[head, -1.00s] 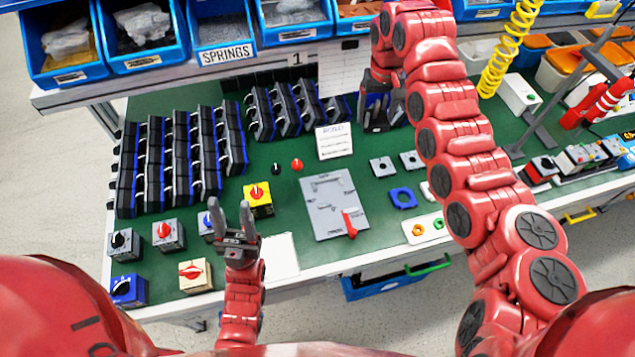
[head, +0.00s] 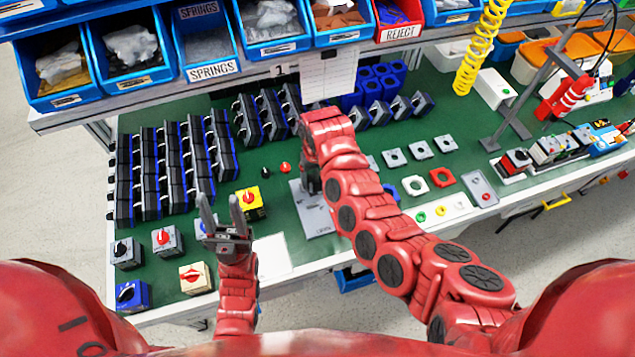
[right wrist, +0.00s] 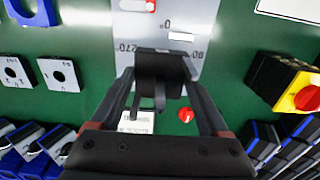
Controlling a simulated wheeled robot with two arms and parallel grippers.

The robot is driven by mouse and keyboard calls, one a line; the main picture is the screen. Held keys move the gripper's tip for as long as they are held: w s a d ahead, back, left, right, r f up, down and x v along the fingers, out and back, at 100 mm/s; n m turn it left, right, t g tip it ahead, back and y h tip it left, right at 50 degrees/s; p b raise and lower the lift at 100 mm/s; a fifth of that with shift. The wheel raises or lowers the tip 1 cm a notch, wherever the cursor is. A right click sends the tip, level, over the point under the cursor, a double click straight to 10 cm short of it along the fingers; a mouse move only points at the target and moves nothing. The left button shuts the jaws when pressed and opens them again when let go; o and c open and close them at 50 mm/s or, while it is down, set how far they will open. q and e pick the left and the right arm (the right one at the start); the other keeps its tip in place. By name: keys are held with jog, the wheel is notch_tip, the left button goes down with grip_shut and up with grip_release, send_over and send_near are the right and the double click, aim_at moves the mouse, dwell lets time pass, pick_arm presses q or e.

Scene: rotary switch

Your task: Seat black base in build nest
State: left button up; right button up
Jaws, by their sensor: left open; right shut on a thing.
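The grey build nest plate (head: 315,222) lies on the green bench top, partly hidden by my right arm in the head view. In the right wrist view the plate (right wrist: 205,22) shows degree marks around its near end. My right gripper (right wrist: 163,88) is shut on a black base (right wrist: 160,68). The base is at the near end of the plate in that view; I cannot tell whether it touches. In the head view my right gripper (head: 312,180) is mostly hidden by its arm. My left gripper (head: 222,212) is open and empty, fingers up, near the front edge.
Rows of dark switch bodies (head: 170,165) stand on the left. A yellow switch box (head: 250,203) sits left of the plate. A red knob (right wrist: 186,115) lies close to my right fingers. Square grey plates (head: 420,150) lie to the right.

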aim_at(317, 171)
jog(key=shift+s+f+p, duration=0.1)
jog(key=shift+f+p, duration=0.25)
jog(key=shift+f, duration=1.55)
jog(key=o, duration=1.3)
notch_tip(317, 171, up, 9)
jog(key=b, duration=0.3)
jog(key=shift+b, duration=0.3)
jog(key=shift+r+p, duration=0.35)
jog(key=shift+r, duration=1.2)
